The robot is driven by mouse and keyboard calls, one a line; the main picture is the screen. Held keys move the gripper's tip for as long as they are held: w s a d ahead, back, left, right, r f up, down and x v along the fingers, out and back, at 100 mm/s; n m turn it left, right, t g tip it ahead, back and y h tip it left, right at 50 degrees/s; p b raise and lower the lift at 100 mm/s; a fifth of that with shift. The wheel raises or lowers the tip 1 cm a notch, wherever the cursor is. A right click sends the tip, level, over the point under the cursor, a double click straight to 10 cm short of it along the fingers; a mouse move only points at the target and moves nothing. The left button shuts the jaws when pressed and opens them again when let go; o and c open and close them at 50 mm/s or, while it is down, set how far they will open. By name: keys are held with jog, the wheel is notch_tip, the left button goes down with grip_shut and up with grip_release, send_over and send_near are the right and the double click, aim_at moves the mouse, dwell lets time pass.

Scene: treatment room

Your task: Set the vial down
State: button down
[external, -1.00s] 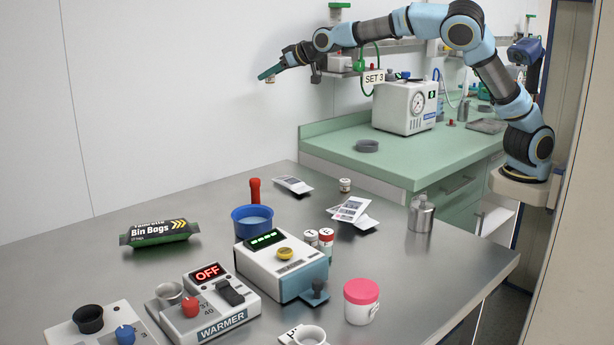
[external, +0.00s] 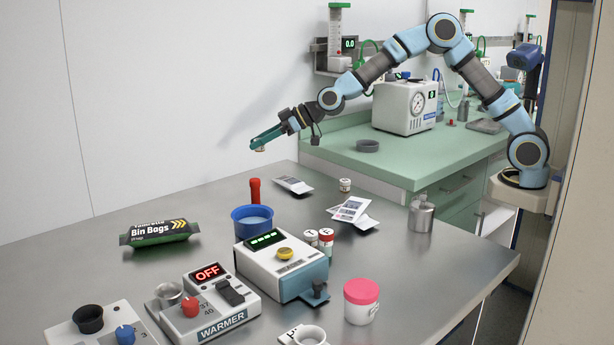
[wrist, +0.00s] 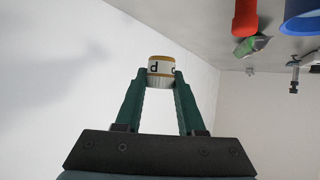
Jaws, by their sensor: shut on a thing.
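My gripper (external: 258,143) is shut on a small vial (external: 260,149) and holds it in the air, above the far side of the steel table and near the white wall. In the wrist view the vial (wrist: 160,69) sits between the two green fingertips (wrist: 160,78). It has a white label with dark letters and a yellow-orange band. The steel table (external: 200,265) lies below the vial, with a clear gap between them.
Two vials (external: 318,238) stand beside a white-and-blue device (external: 285,265). Another vial (external: 345,185) stands near paper packets (external: 293,185). The table's back left is clear, apart from the bin bags (external: 160,232).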

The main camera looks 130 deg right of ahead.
jog(key=w+a+n+t+y, duration=0.1)
jog(key=w+a+n+y, duration=0.1)
jog(key=w+a, duration=0.15)
notch_tip(320, 180, up, 24)
jog(key=n+t+y+b, duration=0.1)
jog(key=n+y+b, duration=0.2)
jog(key=n+y, duration=0.5)
send_over(288, 218)
notch_tip(288, 218, down, 37)
jog(key=shift+s+r+p, duration=0.1)
jog(key=shift+r+p, duration=0.05)
jog(key=shift+p, duration=0.6)
jog(key=c, duration=0.5)
grip_release()
